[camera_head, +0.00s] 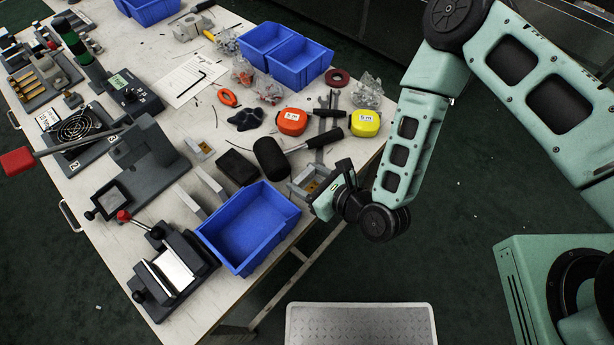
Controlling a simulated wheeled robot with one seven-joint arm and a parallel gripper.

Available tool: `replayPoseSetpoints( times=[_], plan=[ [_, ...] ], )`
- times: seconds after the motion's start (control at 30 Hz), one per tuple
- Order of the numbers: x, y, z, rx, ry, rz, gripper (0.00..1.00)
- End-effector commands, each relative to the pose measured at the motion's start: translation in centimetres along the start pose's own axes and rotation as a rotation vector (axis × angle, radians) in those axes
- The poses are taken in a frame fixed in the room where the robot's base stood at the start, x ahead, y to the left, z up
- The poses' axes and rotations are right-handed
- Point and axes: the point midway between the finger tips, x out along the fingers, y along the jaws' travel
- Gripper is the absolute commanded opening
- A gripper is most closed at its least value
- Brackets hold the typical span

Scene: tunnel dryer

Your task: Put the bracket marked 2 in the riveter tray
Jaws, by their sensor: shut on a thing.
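My gripper (318,192) is at the table's right edge, just right of the large blue bin. It is shut on a small light-grey piece with a tan patch (308,180), which looks like a bracket; no mark on it can be read. My gripper and wrist hide part of it. A similar grey piece with a yellowish patch (200,147) lies on the table farther left. A grey machine (145,160) stands at left, with a small dark-rimmed tray (108,204) in front of it. I cannot tell surely that this is the riveter tray.
The empty blue bin (290,215) lies between my gripper and the small tray. A black-headed mallet (270,160), tape measures (292,122) and a dark block (237,167) crowd nearby. A clamp device (172,272) stands at front.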

Motion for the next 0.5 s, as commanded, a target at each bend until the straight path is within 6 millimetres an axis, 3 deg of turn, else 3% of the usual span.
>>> replayPoseSetpoints(
  times=[0.1,0.13,0.2,0.5],
  plan=[
    [0.15,-0.04,-0.39,0.001,0.000,-0.001,0.29],
    [0.11,-0.03,-0.31,0.000,0.000,-0.001,0.60],
    [0.09,-0.03,-0.24,0.000,0.000,-0.001,0.76],
    [0.00,-0.01,-0.01,-0.001,0.001,0.000,0.76]
  ],
)
